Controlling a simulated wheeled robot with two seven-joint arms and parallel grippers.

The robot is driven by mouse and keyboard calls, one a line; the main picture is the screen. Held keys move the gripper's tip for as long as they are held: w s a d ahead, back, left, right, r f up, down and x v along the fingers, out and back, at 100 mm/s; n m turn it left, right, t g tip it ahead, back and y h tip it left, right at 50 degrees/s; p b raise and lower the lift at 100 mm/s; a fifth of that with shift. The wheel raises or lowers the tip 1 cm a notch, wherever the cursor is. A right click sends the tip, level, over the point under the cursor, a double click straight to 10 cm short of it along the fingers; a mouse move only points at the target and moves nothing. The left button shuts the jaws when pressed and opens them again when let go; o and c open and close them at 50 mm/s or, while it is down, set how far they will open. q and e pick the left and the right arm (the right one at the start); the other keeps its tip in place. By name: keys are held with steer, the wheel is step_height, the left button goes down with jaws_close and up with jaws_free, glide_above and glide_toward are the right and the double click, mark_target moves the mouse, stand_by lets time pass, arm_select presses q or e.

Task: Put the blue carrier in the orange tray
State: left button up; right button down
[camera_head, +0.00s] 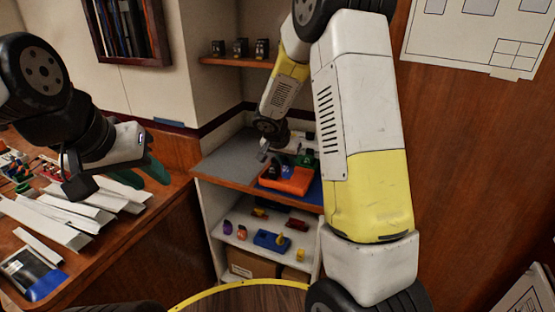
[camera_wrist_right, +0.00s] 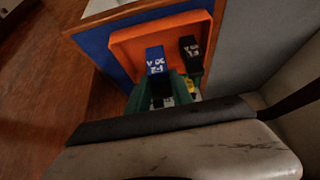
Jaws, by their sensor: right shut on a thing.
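The orange tray (camera_head: 287,181) stands on the grey counter of the shelf unit. It also shows in the right wrist view (camera_wrist_right: 125,43), tilted by the camera angle. The blue carrier (camera_wrist_right: 156,60), with white lettering, is at the green fingertips of my right gripper (camera_wrist_right: 170,88), which is shut on it. It appears over the tray; I cannot tell whether it touches the floor of the tray. In the head view my right gripper (camera_head: 303,158) is small and partly hidden. My left gripper (camera_head: 142,175) is open and empty above the left bench, its green fingers apart.
A black carrier (camera_wrist_right: 190,48) with white lettering is beside the blue carrier. A blue mat (camera_wrist_right: 95,42) lies under the tray. The lower shelf (camera_head: 225,247) holds several small coloured parts. White strips (camera_head: 60,215) lie on the left bench. Dark devices (camera_head: 240,47) stand on an upper shelf.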

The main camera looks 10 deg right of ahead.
mark_target(286, 166)
steer(key=w, duration=0.3)
steer(key=shift+d+f, duration=0.25)
steer(key=shift+f, duration=1.65)
steer(key=shift+f, duration=0.15)
steer(key=c, duration=1.4)
jaws_free()
